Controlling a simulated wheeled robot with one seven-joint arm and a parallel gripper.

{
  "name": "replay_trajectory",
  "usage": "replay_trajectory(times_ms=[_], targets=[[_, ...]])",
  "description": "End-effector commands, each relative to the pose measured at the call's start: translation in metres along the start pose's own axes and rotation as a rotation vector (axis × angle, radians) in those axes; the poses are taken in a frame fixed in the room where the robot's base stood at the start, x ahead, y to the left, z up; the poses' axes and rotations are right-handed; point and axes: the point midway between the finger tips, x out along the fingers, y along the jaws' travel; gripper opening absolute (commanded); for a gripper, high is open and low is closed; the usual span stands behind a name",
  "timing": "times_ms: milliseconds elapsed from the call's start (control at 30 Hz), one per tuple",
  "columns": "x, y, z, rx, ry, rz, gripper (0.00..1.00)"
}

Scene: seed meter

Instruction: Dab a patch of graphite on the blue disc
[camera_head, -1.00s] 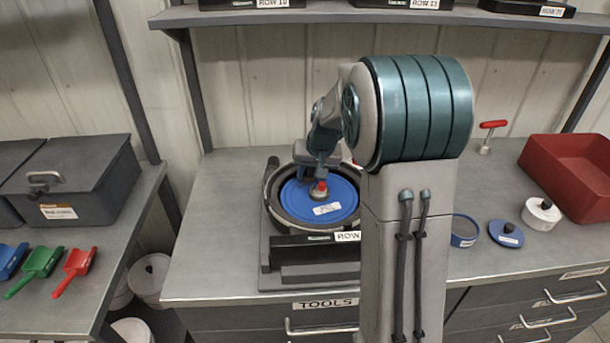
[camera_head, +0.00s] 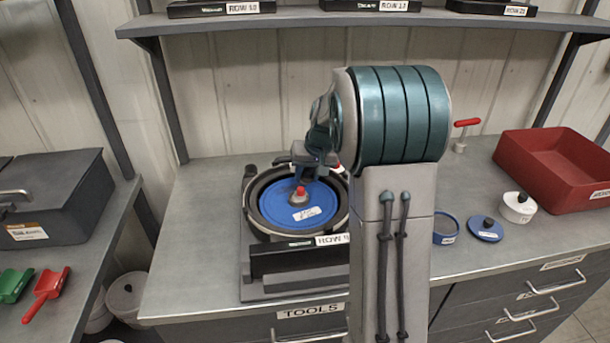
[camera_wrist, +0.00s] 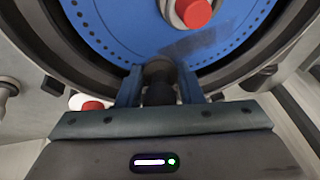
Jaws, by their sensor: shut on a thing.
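The blue disc (camera_head: 275,205) lies in a dark round housing on the bench, with a red-topped hub (camera_head: 300,191) at its centre. In the wrist view the disc (camera_wrist: 105,22) shows small holes around its edge and a dark grey smear (camera_wrist: 195,43) between the red hub and the rim. My gripper (camera_wrist: 158,76) is shut on a dark, round-ended thing (camera_wrist: 158,92) between its blue fingers, over the disc's near edge. Whether it touches the disc, I cannot tell. In the head view my gripper (camera_head: 308,172) is behind the hub, partly hidden by my arm.
Right of my arm stand a blue-rimmed cup (camera_head: 446,229), a blue lid (camera_head: 486,230), a white pot (camera_head: 518,209) and a red tray (camera_head: 560,170). A red-handled tool (camera_head: 464,126) stands behind. A shelf (camera_head: 360,24) runs above. Bare bench lies left of the housing.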

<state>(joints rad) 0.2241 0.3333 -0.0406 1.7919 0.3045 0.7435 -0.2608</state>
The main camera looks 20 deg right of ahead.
Motion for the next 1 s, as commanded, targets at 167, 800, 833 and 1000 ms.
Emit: replay_trajectory(times_ms=[167, 800, 833, 1000], targets=[[0.001, -0.010, 0.003, -0.002, -0.001, -0.001, 0.11], [0.004, -0.049, 0.016, -0.003, -0.002, -0.001, 0.11], [0.004, -0.052, 0.017, -0.003, -0.003, -0.001, 0.11], [0.004, -0.061, 0.020, -0.001, -0.002, 0.000, 0.11]])
